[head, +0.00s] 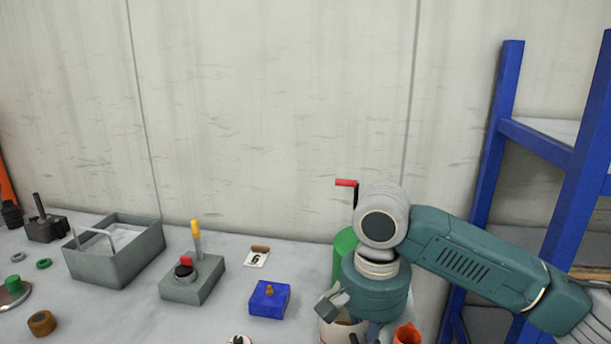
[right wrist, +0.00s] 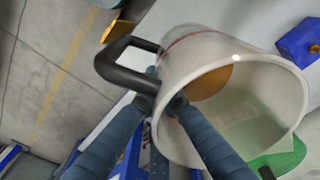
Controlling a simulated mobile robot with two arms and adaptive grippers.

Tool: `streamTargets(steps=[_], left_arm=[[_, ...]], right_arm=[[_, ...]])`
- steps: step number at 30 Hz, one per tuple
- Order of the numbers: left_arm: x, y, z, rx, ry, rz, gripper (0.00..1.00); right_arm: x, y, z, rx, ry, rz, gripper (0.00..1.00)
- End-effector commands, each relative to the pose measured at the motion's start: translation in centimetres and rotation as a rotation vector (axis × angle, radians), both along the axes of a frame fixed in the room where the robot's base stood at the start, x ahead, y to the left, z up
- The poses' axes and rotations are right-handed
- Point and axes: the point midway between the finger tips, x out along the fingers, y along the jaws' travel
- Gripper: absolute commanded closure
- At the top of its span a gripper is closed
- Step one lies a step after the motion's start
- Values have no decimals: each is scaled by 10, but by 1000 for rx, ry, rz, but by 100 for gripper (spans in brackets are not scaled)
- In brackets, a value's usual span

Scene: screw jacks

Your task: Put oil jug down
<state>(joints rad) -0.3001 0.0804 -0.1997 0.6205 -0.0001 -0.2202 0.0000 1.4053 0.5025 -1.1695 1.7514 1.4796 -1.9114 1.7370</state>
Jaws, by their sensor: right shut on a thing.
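The oil jug is a whitish, see-through cylinder with a dark handle (right wrist: 128,62). In the right wrist view its open mouth faces the camera, and the jug (right wrist: 250,95) shows amber inside. In the head view only part of the pale jug (head: 338,333) shows at the bottom edge, below my right arm. My right gripper (right wrist: 168,103) is shut on the jug at the handle side. Its fingertips are partly hidden against the handle and wall. I cannot tell whether the jug's base touches the bench. My left gripper is in neither view.
The grey bench (head: 130,310) carries a blue block (head: 270,299), a button box (head: 192,279), a grey bin (head: 115,252) and a number card (head: 256,259). A green cylinder (head: 343,258) stands behind my right arm. A blue rack (head: 493,150) stands at right.

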Motion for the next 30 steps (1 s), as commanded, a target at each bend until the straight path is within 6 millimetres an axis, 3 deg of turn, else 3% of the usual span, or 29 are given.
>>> streamTargets(steps=[1, 6, 15, 30], left_arm=[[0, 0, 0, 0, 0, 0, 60], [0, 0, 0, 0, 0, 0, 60], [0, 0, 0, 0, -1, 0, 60], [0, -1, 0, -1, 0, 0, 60]], right_arm=[[-9, -16, -5, -2, -2, 56, 100], [-47, -52, -23, -1, -1, 269, 100], [-100, -85, -42, 1, -1, 498, 100], [-109, -88, -45, 4, -1, 535, 100]])
